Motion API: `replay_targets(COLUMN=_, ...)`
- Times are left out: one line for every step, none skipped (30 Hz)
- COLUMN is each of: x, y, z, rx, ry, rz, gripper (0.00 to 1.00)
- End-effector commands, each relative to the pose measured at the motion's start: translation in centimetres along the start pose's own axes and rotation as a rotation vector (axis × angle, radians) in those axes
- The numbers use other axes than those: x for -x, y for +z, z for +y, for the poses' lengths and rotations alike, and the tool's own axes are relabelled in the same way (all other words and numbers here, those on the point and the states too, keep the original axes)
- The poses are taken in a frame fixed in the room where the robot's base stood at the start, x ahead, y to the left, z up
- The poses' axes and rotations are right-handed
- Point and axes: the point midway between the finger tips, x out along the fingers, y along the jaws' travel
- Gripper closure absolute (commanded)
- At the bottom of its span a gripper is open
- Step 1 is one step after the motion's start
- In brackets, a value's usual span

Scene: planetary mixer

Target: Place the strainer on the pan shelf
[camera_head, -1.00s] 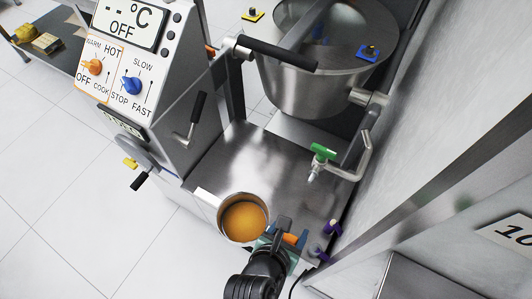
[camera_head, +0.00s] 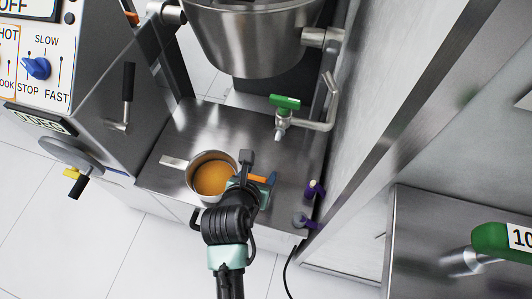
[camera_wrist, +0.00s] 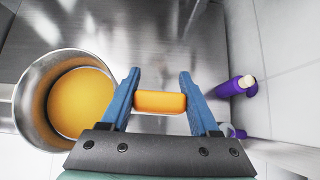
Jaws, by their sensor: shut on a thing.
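My gripper (camera_head: 259,169) is at the front of the steel shelf, just right of a steel pot. Its blue fingers in the wrist view (camera_wrist: 159,76) are closed about a small orange block-shaped piece (camera_wrist: 160,102). The piece also shows in the head view (camera_head: 258,180). I cannot tell whether this piece belongs to the strainer; no mesh or basket is visible. The flat steel shelf (camera_head: 200,128) below the mixer bowl may be the pan shelf, though no label shows.
The steel pot (camera_head: 194,184) holds orange contents and stands close left of my gripper; it also shows in the wrist view (camera_wrist: 28,110). Purple fittings (camera_head: 313,188) are to the right. A green-handled tap (camera_head: 284,102) stands behind. The shelf's middle is clear.

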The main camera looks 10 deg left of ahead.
Motion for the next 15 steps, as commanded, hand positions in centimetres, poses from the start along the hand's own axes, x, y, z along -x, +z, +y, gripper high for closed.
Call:
replay_targets(x=-1.1, y=1.0, z=0.0, rx=-0.003, ry=-0.001, rz=-0.007, gripper=1.00)
replay_targets(x=-1.6, y=1.5, z=0.0, rx=-0.003, ry=-0.001, rz=-0.006, gripper=1.00)
replay_targets(x=-2.3, y=2.1, z=0.0, rx=-0.004, ry=-0.001, rz=-0.005, gripper=1.00)
replay_targets(x=-2.8, y=2.6, z=-0.1, rx=-0.003, ry=-0.001, rz=-0.005, gripper=1.00)
replay_targets(x=-3.2, y=3.1, z=0.0, rx=-0.003, ry=-0.001, rz=-0.006, gripper=1.00)
replay_targets(x=-3.8, y=3.7, z=0.0, rx=-0.002, ry=0.000, rz=-0.005, gripper=1.00)
replay_targets(x=-4.1, y=4.0, z=0.0, rx=-0.002, ry=0.000, rz=-0.005, gripper=1.00)
replay_targets(x=-4.5, y=4.3, z=0.0, rx=-0.002, ry=0.000, rz=-0.003, gripper=1.00)
replay_targets(x=-4.8, y=4.7, z=0.0, rx=-0.002, ry=0.000, rz=-0.004, gripper=1.00)
replay_targets(x=-5.1, y=4.9, z=0.0, rx=-0.001, ry=-0.001, rz=-0.002, gripper=1.00)
replay_targets(x=-5.3, y=5.2, z=0.0, rx=-0.001, ry=0.000, rz=-0.002, gripper=1.00)
replay_targets(x=-5.4, y=5.4, z=0.0, rx=-0.001, ry=0.000, rz=-0.002, gripper=1.00)
replay_targets(x=-5.5, y=5.5, z=0.0, rx=-0.001, ry=0.000, rz=-0.001, gripper=1.00)
replay_targets(x=-5.6, y=5.5, z=0.0, rx=-0.001, ry=0.000, rz=-0.001, gripper=1.00)
replay_targets(x=-5.8, y=5.4, z=0.0, rx=0.000, ry=0.000, rz=0.000, gripper=1.00)
